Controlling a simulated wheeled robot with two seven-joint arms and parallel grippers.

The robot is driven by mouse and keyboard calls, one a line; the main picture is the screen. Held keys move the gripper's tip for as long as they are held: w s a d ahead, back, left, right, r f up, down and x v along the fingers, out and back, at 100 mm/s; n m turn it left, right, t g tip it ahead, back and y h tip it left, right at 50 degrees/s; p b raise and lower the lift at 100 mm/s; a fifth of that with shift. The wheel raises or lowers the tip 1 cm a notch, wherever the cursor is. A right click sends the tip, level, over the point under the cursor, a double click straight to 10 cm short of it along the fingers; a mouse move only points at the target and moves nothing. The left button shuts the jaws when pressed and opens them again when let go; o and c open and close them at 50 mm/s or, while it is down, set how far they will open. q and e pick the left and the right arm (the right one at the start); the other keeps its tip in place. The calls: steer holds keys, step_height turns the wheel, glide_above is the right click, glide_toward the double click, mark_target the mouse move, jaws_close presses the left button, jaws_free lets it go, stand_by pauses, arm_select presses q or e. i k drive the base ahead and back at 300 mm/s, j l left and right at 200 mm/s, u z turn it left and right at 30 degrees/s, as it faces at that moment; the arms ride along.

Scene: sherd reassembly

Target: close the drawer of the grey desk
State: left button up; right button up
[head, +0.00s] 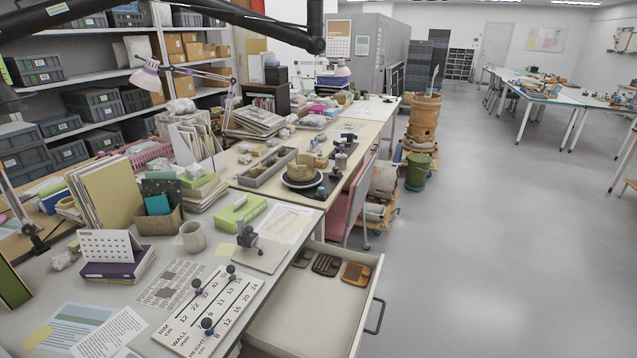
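The grey desk (130,262) fills the lower left of the head view. Its drawer (300,312) is pulled out on the desk's right side, with a dark bar handle (376,317) on its front. Inside the drawer, toward the back, lie a brown leather-like item (356,273), a dark slotted item (327,264) and another small dark item (302,258). Most of the drawer floor in front of them is bare. The drawer's lower left part is hidden by the desk top. Neither of my grippers shows in this view.
On the desk are a slider board (208,308), a mug (193,237), a calendar (108,247) and papers. A pink chair (352,208) and green bin (417,172) stand beyond the drawer. The floor (490,270) to the right is clear. A dark arm-like bar crosses the upper left.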

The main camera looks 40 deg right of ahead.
mark_target(309, 313)
steer(key=l+z, duration=0.1)
steer(key=z, duration=0.75)
steer(key=i+l+z, duration=0.1)
steer(key=z, duration=0.3)
steer(key=l+z, duration=0.1)
steer(key=z, duration=0.35)
